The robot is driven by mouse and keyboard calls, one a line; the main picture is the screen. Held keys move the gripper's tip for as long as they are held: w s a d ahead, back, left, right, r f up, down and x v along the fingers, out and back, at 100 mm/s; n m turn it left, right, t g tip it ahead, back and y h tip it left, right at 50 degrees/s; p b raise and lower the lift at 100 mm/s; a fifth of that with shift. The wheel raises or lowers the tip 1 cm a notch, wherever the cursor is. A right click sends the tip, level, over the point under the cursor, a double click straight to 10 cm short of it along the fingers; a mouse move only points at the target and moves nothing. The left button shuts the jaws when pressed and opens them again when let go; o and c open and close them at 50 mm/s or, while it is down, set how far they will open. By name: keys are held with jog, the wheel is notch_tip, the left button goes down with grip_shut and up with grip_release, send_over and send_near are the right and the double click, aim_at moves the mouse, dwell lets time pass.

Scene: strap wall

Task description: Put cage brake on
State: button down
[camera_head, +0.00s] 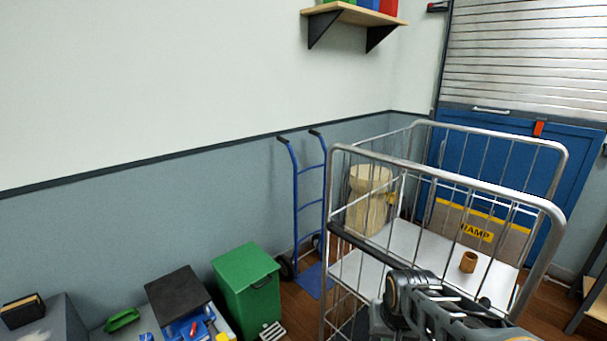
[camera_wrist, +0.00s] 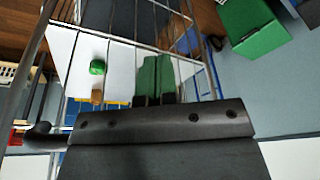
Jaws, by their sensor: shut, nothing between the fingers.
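A silver wire roll cage (camera_head: 548,220) with a white deck stands at the right in the head view. A thick dark bar (camera_head: 362,249) crosses its near side at mid-height and passes behind my arm. I cannot tell for sure which part is the brake. My gripper (camera_wrist: 156,60) is shut and empty, its fingers side by side over the cage bars. In the head view my arm hides the lower near part of the cage.
A beige barrel (camera_head: 367,205) and a blue hand truck (camera_head: 295,195) stand near the wall. A green bin (camera_head: 247,285) and a toolbox (camera_head: 185,300) are at lower left. A blue shutter door (camera_head: 575,170) is behind the cage.

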jog(key=s+a+r+n+p, duration=0.1)
jog(key=s+r+n+p, duration=0.1)
jog(key=s+r+p, duration=0.2)
notch_tip(320, 180, up, 5)
jog(key=shift+s+f+t, duration=0.1)
jog(key=shift+s+t, duration=0.2)
jog(key=shift+s, duration=0.65)
jog(key=shift+a, duration=0.25)
